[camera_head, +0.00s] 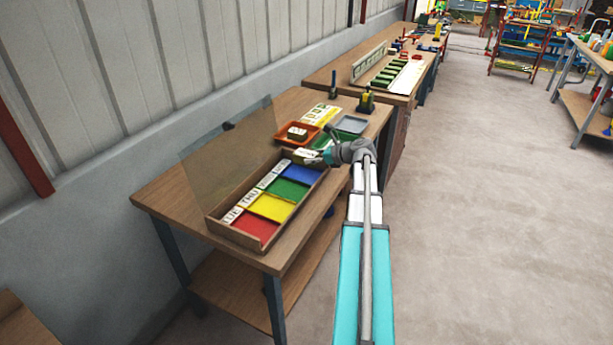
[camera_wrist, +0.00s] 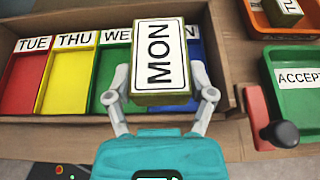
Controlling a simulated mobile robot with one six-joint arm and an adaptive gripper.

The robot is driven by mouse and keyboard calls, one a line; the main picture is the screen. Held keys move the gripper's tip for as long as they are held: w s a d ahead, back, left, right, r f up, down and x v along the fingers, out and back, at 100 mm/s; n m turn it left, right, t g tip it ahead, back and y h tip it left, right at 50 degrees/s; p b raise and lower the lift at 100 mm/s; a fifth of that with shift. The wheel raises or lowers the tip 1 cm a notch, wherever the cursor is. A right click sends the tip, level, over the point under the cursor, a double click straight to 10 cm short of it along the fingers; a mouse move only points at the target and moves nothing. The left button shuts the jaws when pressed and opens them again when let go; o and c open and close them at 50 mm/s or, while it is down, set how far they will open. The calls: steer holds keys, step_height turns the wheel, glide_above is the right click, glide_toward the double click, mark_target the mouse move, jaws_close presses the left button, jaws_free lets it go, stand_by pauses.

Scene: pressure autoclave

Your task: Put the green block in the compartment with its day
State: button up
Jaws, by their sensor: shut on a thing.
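My gripper (camera_wrist: 163,92) is shut on the green block (camera_wrist: 160,60), whose white top label reads MON; its sides are dull green. The gripper (camera_head: 318,157) is over the far end of the wooden compartment box (camera_head: 238,233) in the head view. In the wrist view the block is above the box, between the green compartment (camera_wrist: 112,70), labelled with WE and a hidden ending, and the blue compartment (camera_wrist: 196,75). The blue one's label is mostly covered by the block; only a final N shows. The red compartment (camera_wrist: 20,85) reads TUE and the yellow compartment (camera_wrist: 66,83) reads THU.
A clear lid panel (camera_head: 230,150) stands open along the wall side of the box. Right of the box are a green ACCEPT tray (camera_wrist: 300,103), an orange tray (camera_wrist: 270,25) holding another block (camera_wrist: 284,10), and a red lever with a black knob (camera_wrist: 280,133).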

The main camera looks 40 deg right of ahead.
steer(key=b, duration=0.4)
glide_above(308, 177)
steer(key=shift+s+f, duration=0.15)
steer(key=shift+f, duration=0.95)
steer(key=shift+s+f, duration=0.1)
steer(key=shift+f, duration=0.95)
steer(key=shift+w+d+f+b, duration=0.1)
steer(key=shift+w+f+b, duration=0.3)
steer(key=shift+f, duration=0.25)
steer(key=shift+f+b, duration=1.35)
steer(key=shift+f, duration=0.05)
steer(key=shift+f, duration=0.1)
steer(key=o, duration=1.1)
